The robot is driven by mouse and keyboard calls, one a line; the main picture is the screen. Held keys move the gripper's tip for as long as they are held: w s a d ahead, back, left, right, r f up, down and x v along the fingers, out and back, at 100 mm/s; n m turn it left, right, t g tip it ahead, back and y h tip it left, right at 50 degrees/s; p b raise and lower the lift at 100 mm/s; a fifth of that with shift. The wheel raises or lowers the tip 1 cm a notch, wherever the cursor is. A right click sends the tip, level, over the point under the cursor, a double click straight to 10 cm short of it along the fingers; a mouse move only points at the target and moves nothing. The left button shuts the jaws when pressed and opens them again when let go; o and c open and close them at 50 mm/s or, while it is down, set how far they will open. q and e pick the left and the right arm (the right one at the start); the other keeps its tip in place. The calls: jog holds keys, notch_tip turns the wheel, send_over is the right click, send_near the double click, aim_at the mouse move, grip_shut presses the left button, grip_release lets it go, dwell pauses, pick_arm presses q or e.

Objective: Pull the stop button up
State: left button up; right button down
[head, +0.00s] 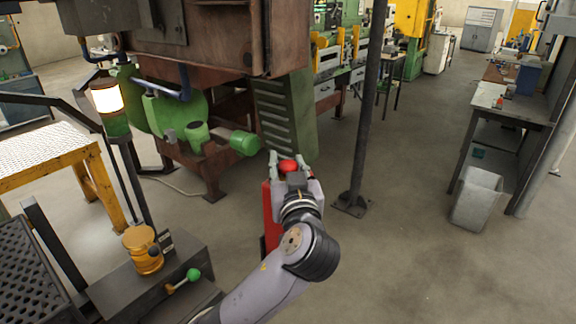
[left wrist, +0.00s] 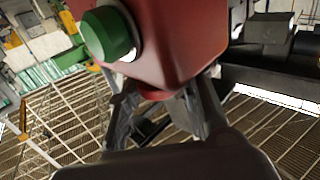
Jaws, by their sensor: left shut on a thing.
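The red stop button (head: 288,165) sits at the top of a narrow red post (head: 267,215) in the middle of the head view. My left gripper (head: 289,161) has one finger on each side of the button and is shut on it. In the left wrist view the red housing (left wrist: 185,45) fills the upper middle, with a green round button (left wrist: 107,34) on one face. The stop button (left wrist: 156,94) shows only in part there, between the fingers of my left gripper (left wrist: 165,92). My right gripper is not in view.
A dark steel pole (head: 366,110) stands just right of the gripper. Green machinery (head: 185,115) is behind on the left. A control box with a green-knobbed lever (head: 192,275) is at lower left. A grey bin (head: 475,200) and workbench (head: 510,108) stand right. The floor between is clear.

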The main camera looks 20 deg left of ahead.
pick_arm(q)
jog(key=shift+r, duration=0.1)
grip_shut()
jog(key=shift+r, duration=0.65)
jog(key=o, duration=1.2)
grip_release()
jog(key=shift+s+f, duration=0.1)
jog(key=shift+s, duration=0.05)
jog(key=v, duration=1.1)
jog(key=shift+s+d, duration=0.25)
jog(key=shift+s, duration=0.05)
